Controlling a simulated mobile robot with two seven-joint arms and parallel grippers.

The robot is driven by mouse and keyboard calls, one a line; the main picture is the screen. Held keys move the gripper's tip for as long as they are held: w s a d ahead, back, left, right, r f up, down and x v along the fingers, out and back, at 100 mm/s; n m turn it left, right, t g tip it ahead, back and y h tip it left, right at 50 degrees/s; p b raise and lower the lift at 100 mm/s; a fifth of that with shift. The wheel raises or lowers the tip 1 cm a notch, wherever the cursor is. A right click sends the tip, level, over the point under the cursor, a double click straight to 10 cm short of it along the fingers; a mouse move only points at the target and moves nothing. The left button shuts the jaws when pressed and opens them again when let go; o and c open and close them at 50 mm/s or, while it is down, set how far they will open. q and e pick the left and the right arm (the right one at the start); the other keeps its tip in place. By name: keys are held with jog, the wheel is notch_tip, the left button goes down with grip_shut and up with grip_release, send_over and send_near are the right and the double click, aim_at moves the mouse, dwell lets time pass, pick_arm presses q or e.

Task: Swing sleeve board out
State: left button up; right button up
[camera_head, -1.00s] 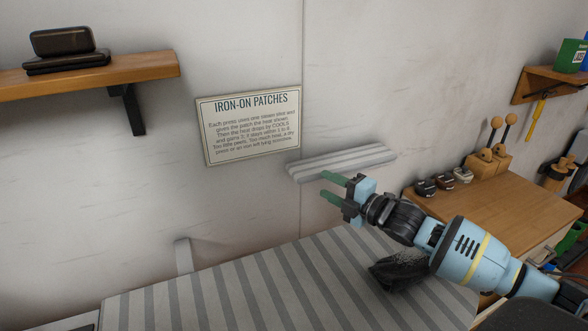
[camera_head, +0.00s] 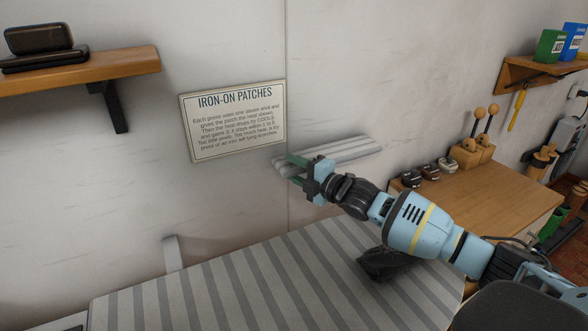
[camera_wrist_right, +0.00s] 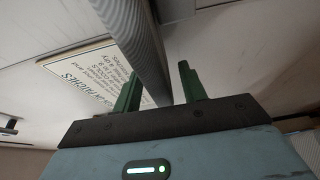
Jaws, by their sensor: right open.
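The sleeve board (camera_head: 345,150) is a narrow grey-and-white striped board. It sticks out near the wall above the larger striped ironing board (camera_head: 250,285). My right gripper (camera_head: 290,168) is open, with its green fingers at the left end of the sleeve board and covering part of it. In the right wrist view, the sleeve board's long edge (camera_wrist_right: 136,35) runs down into the gap between the open fingers (camera_wrist_right: 158,88). Contact with either finger cannot be told. My left gripper is not in view.
A patch instruction sign (camera_head: 233,120) hangs on the wall just left of the sleeve board. A dark cloth-like thing (camera_head: 385,264) lies on the ironing board under my right arm. A wooden cabinet (camera_head: 480,200) with small tools stands at right. A wooden shelf (camera_head: 80,73) is at upper left.

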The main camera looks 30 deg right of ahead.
jog(key=shift+w, duration=0.15)
grip_shut()
dwell(0.4)
